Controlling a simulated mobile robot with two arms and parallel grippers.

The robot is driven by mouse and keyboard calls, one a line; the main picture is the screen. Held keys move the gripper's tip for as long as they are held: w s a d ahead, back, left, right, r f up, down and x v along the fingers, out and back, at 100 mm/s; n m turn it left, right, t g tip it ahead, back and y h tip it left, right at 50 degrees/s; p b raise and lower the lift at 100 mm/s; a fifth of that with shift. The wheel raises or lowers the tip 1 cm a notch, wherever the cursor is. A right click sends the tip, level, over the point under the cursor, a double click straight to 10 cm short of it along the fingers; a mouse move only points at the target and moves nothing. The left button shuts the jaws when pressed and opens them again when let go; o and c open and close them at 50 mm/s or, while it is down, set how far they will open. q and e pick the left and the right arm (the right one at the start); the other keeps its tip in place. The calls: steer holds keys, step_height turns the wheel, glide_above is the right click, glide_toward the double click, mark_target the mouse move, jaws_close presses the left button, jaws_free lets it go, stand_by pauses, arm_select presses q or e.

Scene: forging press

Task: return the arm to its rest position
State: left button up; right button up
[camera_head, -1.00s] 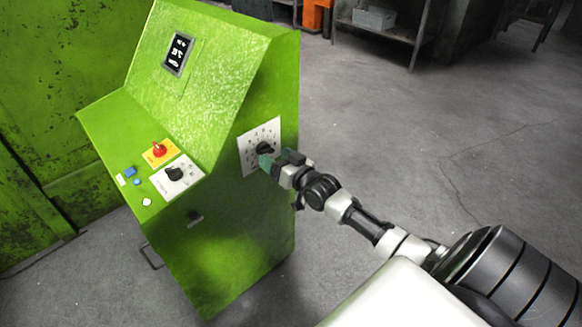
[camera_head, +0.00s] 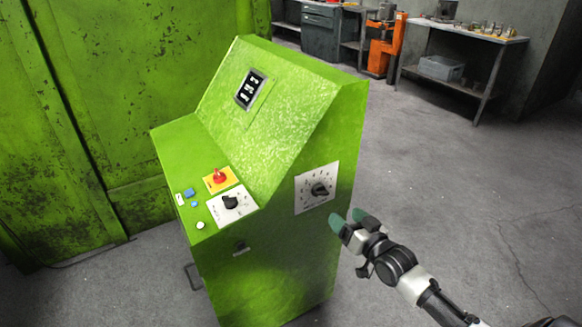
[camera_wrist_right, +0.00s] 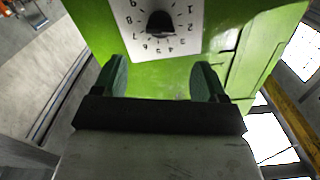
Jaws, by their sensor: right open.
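My right gripper (camera_head: 350,220) is open and empty, with green fingertip pads. It is beside the right side of the green control console, apart from it. The black rotary knob (camera_head: 320,189) on its white numbered dial plate (camera_head: 304,204) is up and left of the fingertips. In the right wrist view the open fingers (camera_wrist_right: 158,80) show with nothing between them. The knob (camera_wrist_right: 160,23) and the dial plate (camera_wrist_right: 190,50) lie beyond them. My left gripper is not in view.
The green console (camera_head: 270,240) carries a red knob (camera_head: 219,176), a second black knob (camera_head: 231,202) and a small display (camera_head: 250,89). A green wall (camera_head: 90,100) stands behind. A workbench (camera_head: 465,30) and an orange stand (camera_head: 386,45) are at the back. The floor at right is clear.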

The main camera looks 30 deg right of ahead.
steer(key=s+a+f+g+h+p, duration=0.1)
steer(key=s+f+g+p, duration=0.45)
steer(key=f, duration=0.85)
steer(key=s+a+f+g+h, duration=0.1)
steer(key=s+a+f+g, duration=0.15)
steer(key=s+f, duration=0.85)
steer(key=s+a+f+n+g+p, duration=0.1)
steer(key=s+a+f+g, duration=0.2)
steer(key=s, duration=0.6)
steer(key=s+a+f+n+g+p, duration=0.1)
steer(key=s+a+f+n+g, duration=0.1)
steer(key=s+f, duration=0.4)
steer(key=s+a+f+n+g+p, duration=0.1)
steer(key=s+a+f+g, duration=0.3)
steer(key=s, duration=0.7)
steer(key=shift+s+a+f+n+p, duration=0.3)
steer(key=shift+a+f+n+p, duration=0.25)
steer(key=shift+a, duration=0.7)
steer(key=shift+f+m, duration=0.1)
steer(key=shift+m, duration=0.15)
